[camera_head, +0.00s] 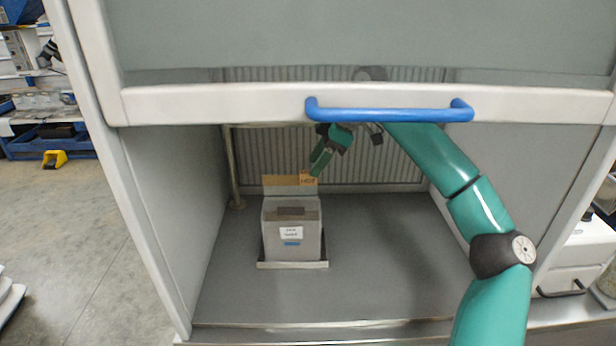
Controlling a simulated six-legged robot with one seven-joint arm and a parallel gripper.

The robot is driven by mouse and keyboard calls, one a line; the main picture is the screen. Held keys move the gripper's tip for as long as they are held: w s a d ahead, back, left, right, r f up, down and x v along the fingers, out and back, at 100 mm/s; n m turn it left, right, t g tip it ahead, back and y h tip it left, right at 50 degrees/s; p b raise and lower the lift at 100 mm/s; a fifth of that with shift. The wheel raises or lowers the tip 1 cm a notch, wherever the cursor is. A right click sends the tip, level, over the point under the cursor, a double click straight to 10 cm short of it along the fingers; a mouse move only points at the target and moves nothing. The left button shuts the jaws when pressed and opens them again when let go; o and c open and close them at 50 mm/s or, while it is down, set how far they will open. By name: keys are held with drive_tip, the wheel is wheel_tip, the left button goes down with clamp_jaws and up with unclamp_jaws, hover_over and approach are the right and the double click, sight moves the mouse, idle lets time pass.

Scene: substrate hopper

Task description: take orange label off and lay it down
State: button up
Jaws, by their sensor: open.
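A small orange label (307,179) shows at the upper right of a tan panel (279,185), which stands up behind a grey box-shaped hopper (291,246). My gripper (319,163) is open, with its green fingers just above and to the right of the orange label. The fingers look very close to the label, but I cannot tell whether they touch it. Nothing shows held between them. The sash's bottom rail and blue handle hide part of my wrist.
The hopper stands on a shallow tray (292,265) inside a cabinet. The raised sash (220,104) with its blue handle (390,114) crosses in front of my arm. A thin post (233,170) stands at the back left. The grey cabinet floor (390,250) to the right is clear.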

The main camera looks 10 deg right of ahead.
drive_tip(key=shift+x, duration=1.5)
drive_tip(key=shift+c, duration=0.5)
clamp_jaws()
drive_tip(key=shift+r, duration=0.1)
wheel_tip(320, 180, up, 17)
idle(0.4)
